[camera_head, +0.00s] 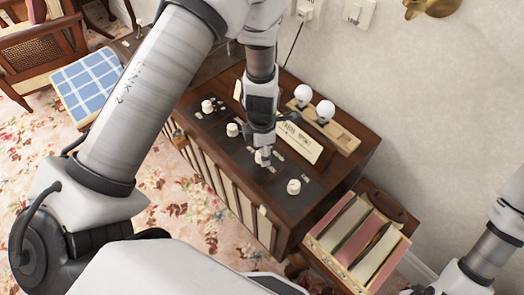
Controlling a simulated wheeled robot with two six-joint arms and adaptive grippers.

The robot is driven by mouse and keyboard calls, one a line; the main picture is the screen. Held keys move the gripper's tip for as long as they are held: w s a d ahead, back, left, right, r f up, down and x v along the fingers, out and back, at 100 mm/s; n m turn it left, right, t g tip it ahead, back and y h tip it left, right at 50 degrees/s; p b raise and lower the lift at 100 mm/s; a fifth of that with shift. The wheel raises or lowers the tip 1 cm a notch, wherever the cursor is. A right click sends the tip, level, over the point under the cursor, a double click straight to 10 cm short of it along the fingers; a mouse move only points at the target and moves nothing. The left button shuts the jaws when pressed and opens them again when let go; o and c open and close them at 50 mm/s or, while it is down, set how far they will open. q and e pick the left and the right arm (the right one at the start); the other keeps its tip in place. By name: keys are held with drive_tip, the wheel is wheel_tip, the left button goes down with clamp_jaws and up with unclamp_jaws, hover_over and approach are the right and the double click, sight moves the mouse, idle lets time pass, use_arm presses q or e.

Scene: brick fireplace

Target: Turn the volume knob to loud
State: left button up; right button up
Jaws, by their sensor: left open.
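A dark wooden cabinet (325,195) has a black panel on top with several white knobs in a row. One knob (208,106) is at the far left, another (232,129) is nearer the middle, and another (293,187) is at the right end. My left gripper (264,152) points down over a further knob (261,158), which it partly covers. It is open, and I cannot tell if its fingers touch that knob. Small labels beside the knobs are too small to read, so I cannot tell which one is volume. My right gripper is out of view.
Two white bulbs (314,103) stand on a wooden strip (335,132) behind the knobs, near a white sign (298,142). A crate (405,240) of upright records or books is at the cabinet's right. A wooden chair (40,50) and blue checked stool (88,84) are left.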

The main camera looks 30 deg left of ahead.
use_arm(q)
drive_tip(key=shift+s+f, duration=0.1)
drive_tip(key=shift+f, duration=0.1)
clamp_jaws()
